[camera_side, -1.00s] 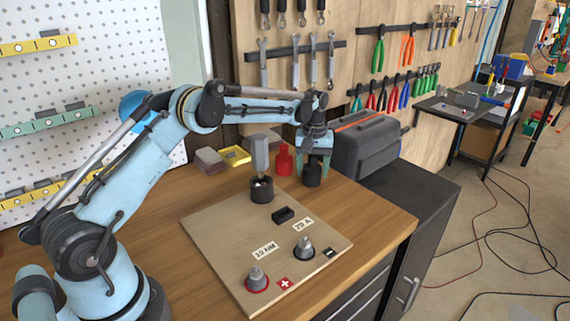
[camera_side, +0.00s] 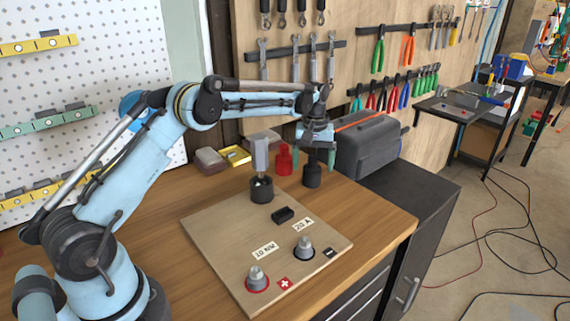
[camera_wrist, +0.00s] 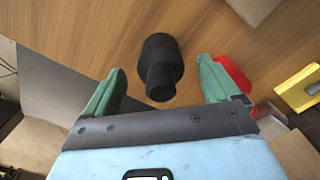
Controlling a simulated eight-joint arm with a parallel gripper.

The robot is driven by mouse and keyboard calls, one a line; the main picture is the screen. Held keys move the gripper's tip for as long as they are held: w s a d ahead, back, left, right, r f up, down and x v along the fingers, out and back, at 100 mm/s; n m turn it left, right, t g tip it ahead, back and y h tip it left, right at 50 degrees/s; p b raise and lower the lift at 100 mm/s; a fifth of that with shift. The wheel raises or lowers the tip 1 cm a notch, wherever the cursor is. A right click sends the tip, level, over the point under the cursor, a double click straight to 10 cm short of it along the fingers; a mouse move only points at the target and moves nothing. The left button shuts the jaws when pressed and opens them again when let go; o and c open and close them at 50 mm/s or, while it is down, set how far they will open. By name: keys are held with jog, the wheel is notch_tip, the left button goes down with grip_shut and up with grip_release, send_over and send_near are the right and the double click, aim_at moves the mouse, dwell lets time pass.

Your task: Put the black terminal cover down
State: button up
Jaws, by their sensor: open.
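The black terminal cover (camera_side: 312,176) stands upright on the wooden bench top, behind the board and beside the red terminal cover (camera_side: 284,161). It also shows in the wrist view (camera_wrist: 161,64), resting on the wood. My gripper (camera_side: 314,164) is open above the black cover, with its green fingers spread to either side of the narrow top. Nothing is held between the fingers in the wrist view (camera_wrist: 160,82). The red cover is partly hidden behind a finger in the wrist view (camera_wrist: 236,76).
The board (camera_side: 217,233) carries two grey terminals, one ringed red (camera_side: 257,277) and one black (camera_side: 303,247). A grey-handled tool stands in a black holder (camera_side: 262,190). A dark toolbox (camera_side: 367,146) is close to the right of my gripper. A yellow tray (camera_side: 235,155) lies behind.

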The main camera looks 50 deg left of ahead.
notch_tip(320, 180, up, 10)
jog(key=shift+f, duration=0.2)
jog(key=shift+s+d+r, duration=0.1)
jog(key=shift+r, duration=0.4)
jog(key=s+d+r+m+t, duration=0.45)
jog(key=s+d+r, duration=0.25)
jog(key=s, duration=0.4)
jog(key=s+d+f+m+t, duration=0.1)
jog(key=s+d+f+m, duration=0.1)
jog(key=s+f, duration=0.2)
jog(key=s+d+f+m+t, duration=0.1)
jog(key=s+f, duration=0.3)
jog(key=s, duration=0.6)
jog(key=shift+s+d+m+t, duration=0.3)
jog(key=shift+d+m+t, duration=0.05)
jog(key=shift+d+m, duration=0.35)
